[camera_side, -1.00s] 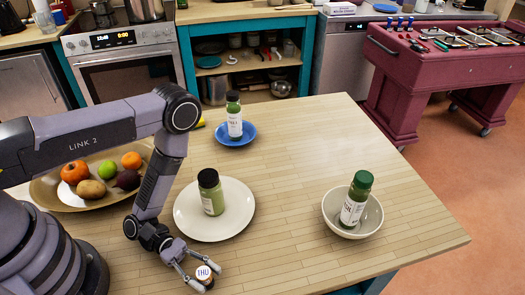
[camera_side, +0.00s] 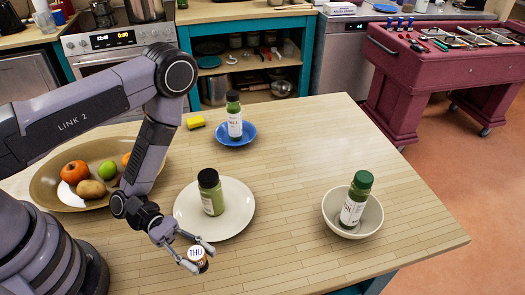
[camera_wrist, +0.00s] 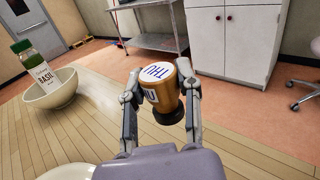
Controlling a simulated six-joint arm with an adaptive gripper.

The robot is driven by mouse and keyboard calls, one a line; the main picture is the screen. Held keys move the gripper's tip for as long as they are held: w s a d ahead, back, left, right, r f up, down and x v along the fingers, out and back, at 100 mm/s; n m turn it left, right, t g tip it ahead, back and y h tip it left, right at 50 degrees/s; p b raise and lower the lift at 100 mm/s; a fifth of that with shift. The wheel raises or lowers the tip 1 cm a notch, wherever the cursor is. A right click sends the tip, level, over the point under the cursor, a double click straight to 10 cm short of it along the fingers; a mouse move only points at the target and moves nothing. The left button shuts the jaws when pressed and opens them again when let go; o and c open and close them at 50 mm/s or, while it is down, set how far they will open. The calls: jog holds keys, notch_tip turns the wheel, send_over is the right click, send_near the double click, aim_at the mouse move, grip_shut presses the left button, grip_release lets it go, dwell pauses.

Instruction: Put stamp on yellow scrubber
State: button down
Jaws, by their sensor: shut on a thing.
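The stamp (camera_side: 198,258) has a white top marked THU and a brown-orange body. My gripper (camera_side: 195,254) is shut on it near the front of the table, and it seems held just above the surface. In the wrist view the stamp (camera_wrist: 163,88) sits between both fingers of my gripper (camera_wrist: 162,97), tilted, with its dark base showing. The yellow scrubber (camera_side: 196,122) lies on the table at the back, left of the blue saucer. It is apart from my gripper and out of the wrist view.
A white plate (camera_side: 240,220) with a green bottle (camera_side: 210,192) stands between the stamp and the scrubber. A bottle stands on the blue saucer (camera_side: 222,140). A bowl (camera_side: 372,228) holding another bottle is at right. A fruit platter (camera_side: 45,188) is at left. The middle-right table is clear.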

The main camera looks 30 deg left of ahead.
jog(key=w+a+r+n+t, duration=0.1)
jog(key=w+a+r+t, duration=0.1)
jog(key=w, duration=0.3)
jog(key=w+a+r+n+t, duration=0.1)
jog(key=w+a+r+t, duration=0.1)
jog(key=w+a+r, duration=0.2)
jog(key=w+a+r+n+t, duration=0.2)
jog(key=w+a+r, duration=0.1)
jog(key=w, duration=0.4)
jog(key=shift+a+r+t+y, duration=0.3)
jog(key=shift+a+y, duration=0.1)
jog(key=shift+a, duration=0.15)
jog(key=w+a+r+n+t+y, duration=0.2)
jog(key=w+a+r+t, duration=0.15)
jog(key=a, duration=0.35)
jog(key=w+a+r+n+t+y, duration=0.1)
jog(key=w+a+r+n+t, duration=0.15)
jog(key=w+a+r, duration=0.35)
jog(key=n+t+y, duration=0.5)
jog(key=n+y, duration=0.1)
jog(key=y, duration=0.1)
send_over(195, 120)
jog(key=shift+m, duration=0.25)
jog(key=f, duration=1.8)
jog(key=shift+s+f, duration=0.35)
jog(key=shift+s, duration=0.05)
jog(key=shift+w+a+f, duration=0.1)
jog(key=shift+w+f, duration=0.35)
jog(key=shift+f, duration=1.65)
